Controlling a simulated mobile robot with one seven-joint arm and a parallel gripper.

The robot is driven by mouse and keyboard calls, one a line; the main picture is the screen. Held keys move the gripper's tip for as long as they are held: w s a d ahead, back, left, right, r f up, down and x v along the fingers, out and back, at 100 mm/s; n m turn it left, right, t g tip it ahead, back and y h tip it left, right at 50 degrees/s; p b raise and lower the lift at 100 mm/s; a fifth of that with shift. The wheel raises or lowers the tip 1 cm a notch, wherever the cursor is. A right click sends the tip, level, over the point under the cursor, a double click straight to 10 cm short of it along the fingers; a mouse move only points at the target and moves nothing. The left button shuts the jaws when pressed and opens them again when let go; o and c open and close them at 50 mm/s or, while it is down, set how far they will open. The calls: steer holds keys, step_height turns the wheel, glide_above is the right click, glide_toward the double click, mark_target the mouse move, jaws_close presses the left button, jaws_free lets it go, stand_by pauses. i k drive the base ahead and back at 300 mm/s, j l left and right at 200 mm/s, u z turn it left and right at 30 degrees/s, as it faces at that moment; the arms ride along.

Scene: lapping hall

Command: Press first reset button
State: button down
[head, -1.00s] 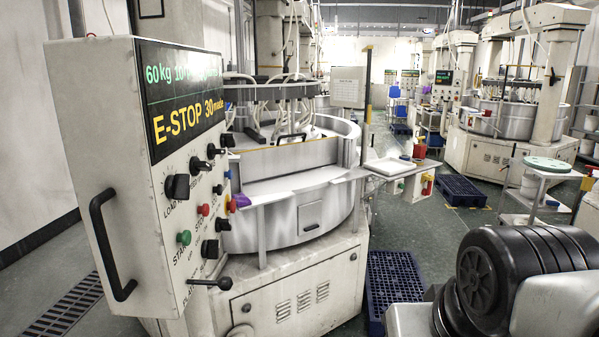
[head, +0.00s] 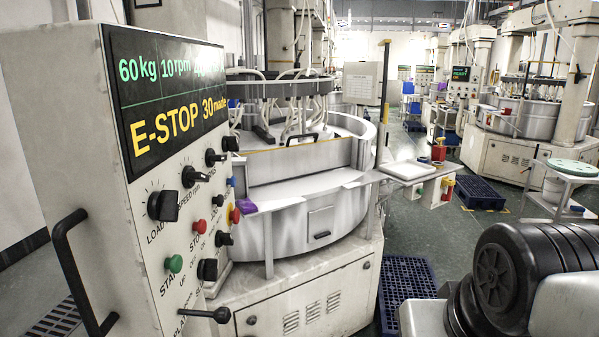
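A cream control panel (head: 120,215) stands close at the left. Its dark display (head: 168,100) reads "60kg 10rpm" in green and "E-STOP 30 made" in yellow. I cannot read a reset label on any button. My gripper is not in view; part of my arm shows at the lower right.
A black handle (head: 80,270) and a black lever (head: 205,314) stick out from the panel. A round lapping machine (head: 300,225) stands behind it with a side shelf (head: 407,170). A blue pallet (head: 405,285) lies on the floor. More machines stand at the back right.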

mark_target(232, 181)
steer(key=i, duration=0.9)
